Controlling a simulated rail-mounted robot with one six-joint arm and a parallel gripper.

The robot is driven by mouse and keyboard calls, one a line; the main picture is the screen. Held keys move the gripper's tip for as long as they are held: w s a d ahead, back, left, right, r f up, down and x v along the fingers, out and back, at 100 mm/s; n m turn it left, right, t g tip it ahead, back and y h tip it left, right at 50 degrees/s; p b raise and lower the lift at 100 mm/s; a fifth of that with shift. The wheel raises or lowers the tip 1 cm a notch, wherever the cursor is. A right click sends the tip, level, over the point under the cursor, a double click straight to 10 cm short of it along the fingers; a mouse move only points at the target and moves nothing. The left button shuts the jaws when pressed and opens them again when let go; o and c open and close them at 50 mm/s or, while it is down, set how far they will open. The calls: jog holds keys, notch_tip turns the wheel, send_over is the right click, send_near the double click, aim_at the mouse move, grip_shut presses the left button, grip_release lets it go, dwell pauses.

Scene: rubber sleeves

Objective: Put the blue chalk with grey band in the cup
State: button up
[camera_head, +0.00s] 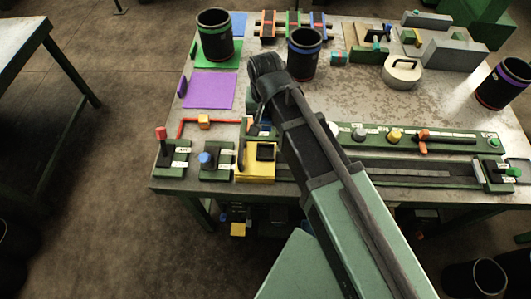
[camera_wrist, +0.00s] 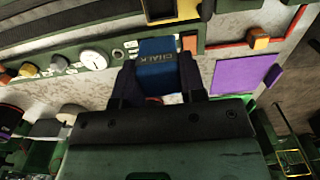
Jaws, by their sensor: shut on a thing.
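In the head view my arm hides most of the gripper, which is low over the front left of the table. Three dark cups show in the head view: one with a green band (camera_head: 215,40), one with a blue band (camera_head: 303,58), and one with a purple band (camera_head: 503,86) at the right edge. All stand upright, apart from the gripper.
A yellow block-like holder (camera_head: 256,174) sits at the table's front edge by the gripper. Green fixtures with a red knob (camera_head: 161,133) and a blue knob (camera_head: 207,159) are left of it. A purple mat (camera_head: 210,90) lies bare behind.

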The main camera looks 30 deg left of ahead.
notch_tip(320, 180, down, 15)
jog(key=b, duration=1.2)
jog(key=shift+f+b, duration=0.15)
jog(key=shift+b, duration=0.15)
jog(key=shift+r+p, duration=0.3)
jog(key=shift+f, duration=0.2)
jog(key=o, duration=0.9)
jog(key=shift+o, duration=0.2)
notch_tip(320, 180, up, 13)
jog(key=p, duration=1.2)
jog(key=shift+f, duration=0.3)
jog(key=shift+w, duration=0.1)
